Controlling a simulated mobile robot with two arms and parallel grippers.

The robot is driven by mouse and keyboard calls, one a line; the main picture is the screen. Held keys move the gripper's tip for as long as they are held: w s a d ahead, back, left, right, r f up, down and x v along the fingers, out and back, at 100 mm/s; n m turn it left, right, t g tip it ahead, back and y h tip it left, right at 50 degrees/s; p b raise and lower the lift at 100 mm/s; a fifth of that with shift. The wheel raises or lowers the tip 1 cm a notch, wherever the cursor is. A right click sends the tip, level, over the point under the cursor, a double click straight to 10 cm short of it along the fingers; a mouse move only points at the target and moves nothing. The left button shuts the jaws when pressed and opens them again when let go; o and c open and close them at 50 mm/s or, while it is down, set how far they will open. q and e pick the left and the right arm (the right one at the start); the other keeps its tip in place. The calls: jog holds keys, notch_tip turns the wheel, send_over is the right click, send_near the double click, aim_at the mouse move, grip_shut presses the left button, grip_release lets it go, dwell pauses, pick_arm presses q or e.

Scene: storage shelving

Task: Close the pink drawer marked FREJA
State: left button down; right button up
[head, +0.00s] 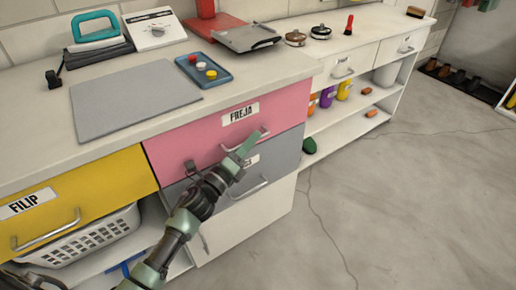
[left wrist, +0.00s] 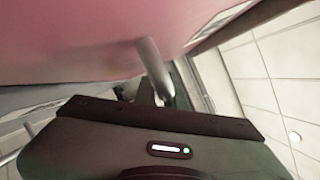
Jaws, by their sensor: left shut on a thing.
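The pink drawer (head: 185,147) marked FREJA is under the counter in the head view. Its front looks about level with the yellow and grey fronts beside and below it; I cannot make out a gap. My left gripper (head: 244,147) is at the drawer's silver handle (head: 261,134) and shut on it, hiding part of the bar. In the left wrist view, the pink front (left wrist: 80,40) fills the upper left and the handle (left wrist: 150,60) runs down toward the gripper; the fingertips are hard to make out.
A grey drawer (head: 284,160) with its own handle is right below. A yellow drawer (head: 110,178) marked FILIP is at the left, above a white basket (head: 95,238). A blue tray (head: 203,70) and grey mat (head: 130,100) lie on the counter. The floor at right is clear.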

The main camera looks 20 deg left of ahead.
pick_arm(q)
jog(key=shift+a, duration=0.15)
pick_arm(e)
jog(key=shift+r, duration=0.1)
pick_arm(q)
jog(key=c, duration=1.8)
grip_release()
jog(key=shift+w+a, duration=0.1)
jog(key=shift+o, duration=0.2)
jog(key=v, duration=0.7)
jog(key=shift+s+f, duration=0.15)
jog(key=shift+s, duration=0.2)
pick_arm(e)
jog(key=shift+r, duration=0.2)
pick_arm(q)
jog(key=shift+a, duration=0.1)
